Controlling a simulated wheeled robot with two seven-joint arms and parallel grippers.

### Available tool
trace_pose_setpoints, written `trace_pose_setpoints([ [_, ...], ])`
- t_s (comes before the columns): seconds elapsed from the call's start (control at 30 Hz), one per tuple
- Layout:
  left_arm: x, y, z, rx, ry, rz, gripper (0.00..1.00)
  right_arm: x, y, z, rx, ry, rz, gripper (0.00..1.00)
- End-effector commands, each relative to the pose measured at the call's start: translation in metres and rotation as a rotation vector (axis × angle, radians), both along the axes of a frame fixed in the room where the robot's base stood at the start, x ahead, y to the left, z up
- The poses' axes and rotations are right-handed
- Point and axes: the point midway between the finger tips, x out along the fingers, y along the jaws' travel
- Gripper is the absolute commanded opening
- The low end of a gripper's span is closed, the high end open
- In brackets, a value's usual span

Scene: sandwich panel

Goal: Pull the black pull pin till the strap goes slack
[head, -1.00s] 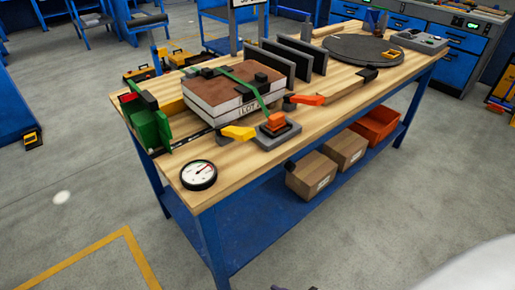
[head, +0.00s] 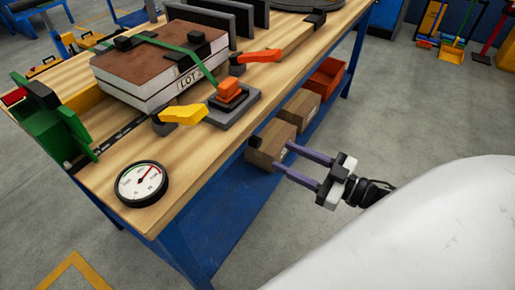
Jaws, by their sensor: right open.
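A green strap (head: 204,68) runs straight over a brown-topped panel stack (head: 150,57) down to an orange buckle (head: 229,91) on a grey base (head: 236,106) near the table's front edge. A small black piece (head: 254,142) shows just beyond the table edge, in front of a carton; it may be the pull pin, but I cannot tell for sure. My right gripper (head: 281,156) is open and empty, its two purple-grey fingers pointing left toward that piece and apart from it in the picture. My left gripper is out of view.
A yellow lever (head: 184,113) and an orange lever (head: 260,57) flank the base on the wooden tabletop (head: 205,148). A round gauge (head: 141,184) lies at the near corner. Cartons (head: 270,144) and an orange bin (head: 326,78) sit on the blue lower shelf (head: 219,225).

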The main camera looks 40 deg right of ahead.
Motion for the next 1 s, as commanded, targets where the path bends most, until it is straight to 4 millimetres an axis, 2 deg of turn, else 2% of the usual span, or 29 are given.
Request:
trace_pose_setpoints([
  [0.5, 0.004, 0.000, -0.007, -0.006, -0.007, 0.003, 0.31, 0.077, 0.031, 0.002, 0.002, -0.004, 0.002, 0.43],
  [0.7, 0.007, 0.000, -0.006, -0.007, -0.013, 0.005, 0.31, 0.090, 0.037, 0.001, 0.000, -0.002, 0.001, 0.43],
  [1.0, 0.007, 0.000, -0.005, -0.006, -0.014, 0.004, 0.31, 0.091, 0.038, 0.001, 0.000, -0.001, 0.002, 0.43],
])
